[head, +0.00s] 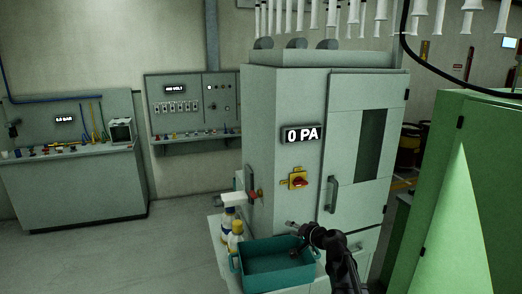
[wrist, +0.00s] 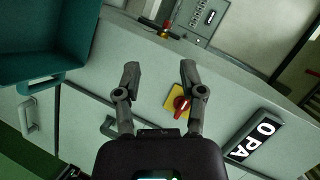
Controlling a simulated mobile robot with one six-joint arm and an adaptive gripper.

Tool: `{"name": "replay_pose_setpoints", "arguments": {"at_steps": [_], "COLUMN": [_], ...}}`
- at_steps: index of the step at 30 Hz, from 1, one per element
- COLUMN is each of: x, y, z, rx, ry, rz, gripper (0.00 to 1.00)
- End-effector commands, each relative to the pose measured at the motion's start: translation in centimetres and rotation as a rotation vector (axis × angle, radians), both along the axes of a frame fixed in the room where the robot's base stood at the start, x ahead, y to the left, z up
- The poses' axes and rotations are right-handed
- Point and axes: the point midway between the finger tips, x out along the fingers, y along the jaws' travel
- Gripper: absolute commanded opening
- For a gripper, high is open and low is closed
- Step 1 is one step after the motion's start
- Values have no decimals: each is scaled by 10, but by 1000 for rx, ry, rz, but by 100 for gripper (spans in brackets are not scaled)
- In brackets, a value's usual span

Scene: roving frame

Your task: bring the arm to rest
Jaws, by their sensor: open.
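My gripper (wrist: 160,85) is open and empty in the wrist view, its two fingers apart with bare grey cabinet side between and beyond them. In the head view my dark arm rises from the bottom edge, and its gripper end (head: 297,250) is over the right part of the teal bin (head: 265,277). Whether it touches the bin cannot be told. The teal bin (wrist: 85,40) also shows at the upper left in the wrist view, apart from the fingers.
A grey cabinet (head: 275,105) reads "0 PA", with a red and yellow rotary switch (head: 298,180) and a door handle (head: 332,194). Bottles (head: 236,234) stand left of the bin. A green cabinet (head: 465,190) stands close at right. Floor (head: 120,255) at left is clear.

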Motion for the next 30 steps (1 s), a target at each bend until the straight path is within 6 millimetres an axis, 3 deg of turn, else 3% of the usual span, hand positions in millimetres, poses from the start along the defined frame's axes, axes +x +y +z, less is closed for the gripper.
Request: {"name": "replay_pose_setpoints", "arguments": {"at_steps": [1,7,15,24,30], "x": [-17,-70,-148,-226,-248], "y": [7,16,1,-39,-53], "z": [-12,-56,-108,-136,-139], "rx": [-58,-296,-611,-903,-988], "ry": [27,158,385,656,746], "rz": [44,204,373,473,487], "gripper": [52,52,52,52,52]}}
